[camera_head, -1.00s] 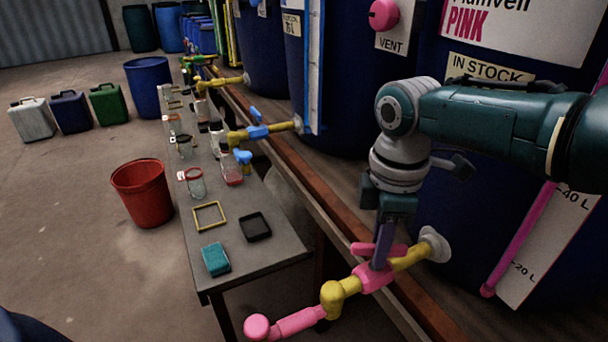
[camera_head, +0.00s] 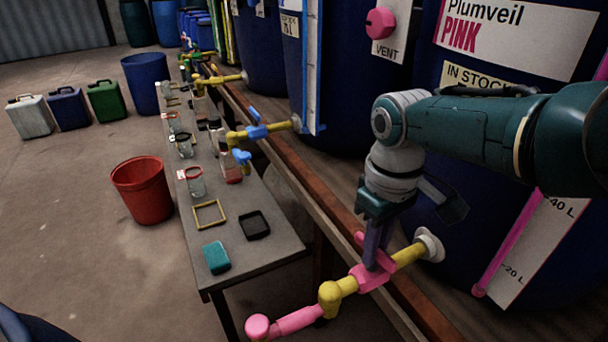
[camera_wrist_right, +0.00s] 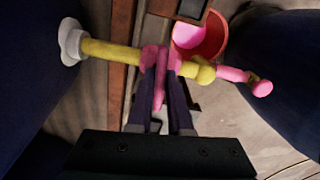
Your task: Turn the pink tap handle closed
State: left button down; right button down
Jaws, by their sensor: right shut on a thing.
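The pink tap handle (camera_head: 384,258) sits on a yellow pipe (camera_head: 408,255) that comes out of the dark blue vat. My right gripper (camera_head: 375,258) reaches down from above and is shut on the handle. In the right wrist view the handle (camera_wrist_right: 159,98) stands between the two fingers of the right gripper (camera_wrist_right: 160,72) and lies across the yellow pipe (camera_wrist_right: 112,50). The fingers hide part of it. A pink spout (camera_head: 290,323) ends the pipe at the lower left. My left gripper is in neither view.
A wooden rail (camera_head: 335,222) runs beneath the pipe. A grey bench (camera_head: 255,268) left of it carries a teal sponge (camera_head: 216,257), a black tray (camera_head: 254,225), a yellow frame (camera_head: 209,214) and several jars. A red bucket (camera_head: 142,190) stands on the floor.

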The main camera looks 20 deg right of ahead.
jog(key=shift+m, duration=0.8)
jog(key=c, duration=0.8)
grip_release()
jog(key=shift+c, duration=0.2)
notch_tip(320, 180, up, 9)
jog(key=p, duration=0.7)
jog(key=shift+r, duration=0.5)
